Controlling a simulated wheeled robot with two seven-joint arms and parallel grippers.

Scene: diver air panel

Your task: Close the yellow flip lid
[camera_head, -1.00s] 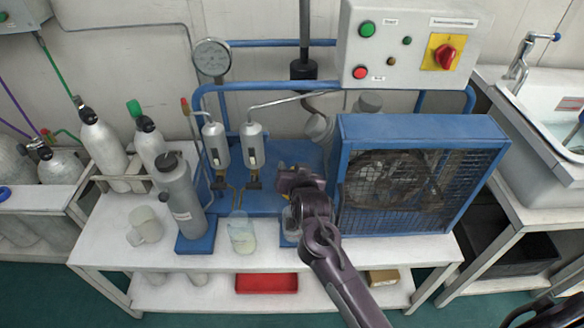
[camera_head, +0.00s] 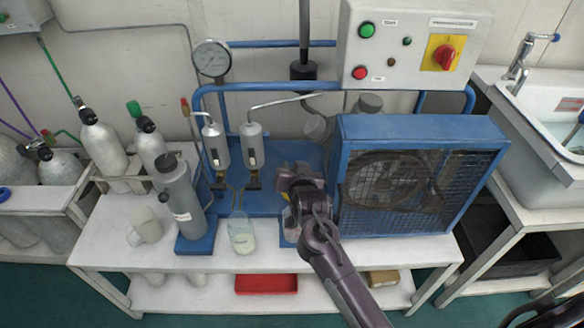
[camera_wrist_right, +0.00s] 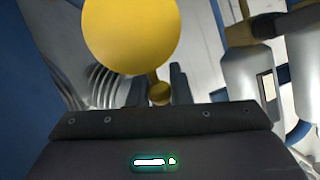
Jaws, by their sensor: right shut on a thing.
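The yellow flip lid (camera_wrist_right: 132,36) shows large in the right wrist view as a round disc, with a small yellow knob (camera_wrist_right: 160,94) on a short stem below it. My right gripper (camera_wrist_right: 156,88) is shut on this knob, between its two dark fingers. In the head view my right gripper (camera_head: 300,180) is over the blue panel, left of the caged fan, and hides most of the lid. What the lid covers is hidden, so I cannot tell its angle there.
The blue fan cage (camera_head: 420,130) stands close to the right of my gripper. Two grey filters (camera_head: 252,148) stand to the left. A clear beaker (camera_head: 241,234) and a grey cylinder (camera_head: 180,198) are on the white bench (camera_head: 340,252). The control box (camera_head: 412,45) is above.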

